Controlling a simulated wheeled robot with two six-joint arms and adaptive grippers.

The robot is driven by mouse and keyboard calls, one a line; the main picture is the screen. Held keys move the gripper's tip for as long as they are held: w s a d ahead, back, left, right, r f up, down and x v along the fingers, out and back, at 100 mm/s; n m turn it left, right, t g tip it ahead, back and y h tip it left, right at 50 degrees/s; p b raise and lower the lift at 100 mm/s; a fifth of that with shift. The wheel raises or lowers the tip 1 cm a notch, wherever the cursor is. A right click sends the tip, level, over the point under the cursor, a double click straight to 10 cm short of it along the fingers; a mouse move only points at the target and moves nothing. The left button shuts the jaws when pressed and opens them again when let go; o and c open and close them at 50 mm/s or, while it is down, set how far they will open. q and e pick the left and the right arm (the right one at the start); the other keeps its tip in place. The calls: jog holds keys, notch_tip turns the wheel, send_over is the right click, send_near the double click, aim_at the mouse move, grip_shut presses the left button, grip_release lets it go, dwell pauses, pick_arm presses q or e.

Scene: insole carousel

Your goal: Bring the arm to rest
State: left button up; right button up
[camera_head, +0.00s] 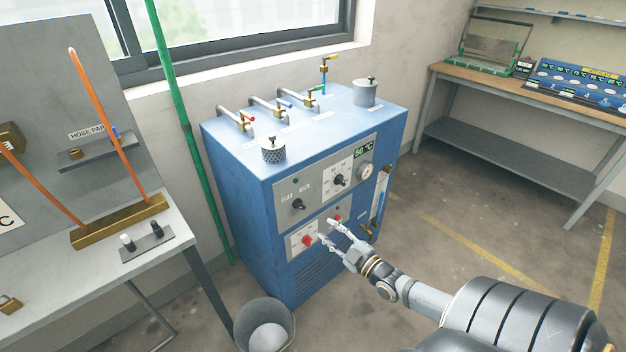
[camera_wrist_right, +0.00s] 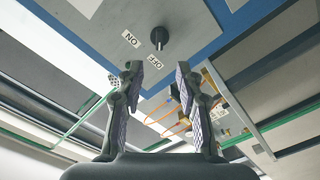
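My right gripper (camera_head: 331,231) is in front of the lower front panel of a blue cabinet (camera_head: 236,195). Its two fingers are spread with nothing between them. In the right wrist view the open fingers (camera_wrist_right: 158,72) point toward a black knob (camera_wrist_right: 159,37) with ON and OFF labels on a grey panel. The knob is beyond the fingertips, apart from them. My right arm reaches in from the lower right. Whether a fingertip touches the panel cannot be told from the head view. My left gripper is not in view.
The cabinet front has a red switch (camera_head: 307,241), a dial knob (camera_head: 340,180), a gauge (camera_head: 366,171) and a green 50 °C display (camera_head: 364,152). A bucket (camera_head: 264,326) stands at its foot. A workbench (camera_head: 478,86) stands back right, with open floor before it.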

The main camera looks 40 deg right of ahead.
jog(key=s+d+f+m+g+h+p, duration=0.1)
jog(key=s+f+m+g, duration=0.15)
jog(key=s+f, duration=0.45)
jog(key=s+d+f+m+g+h+p, duration=0.1)
jog(key=s+f+m+g, duration=0.15)
jog(key=f, duration=0.85)
jog(key=s+d+f+m+g+h+p, duration=0.1)
jog(key=s+d+f+g, duration=0.2)
jog(key=f, duration=0.6)
jog(key=s+a+f+m+g, duration=0.1)
jog(key=s+a+f+g, duration=0.2)
jog(key=s, duration=0.5)
jog(key=s+a+f+m+g, duration=0.1)
jog(key=s+a+f+g, duration=0.2)
jog(key=s+a+f, duration=0.3)
jog(key=s+a+f+m+g+y+p, duration=0.1)
jog(key=s+a+f, duration=0.4)
jog(key=s, duration=0.5)
jog(key=shift+s+a+f+m+g, duration=0.3)
jog(key=shift+a+g, duration=0.3)
jog(key=shift+g, duration=0.3)
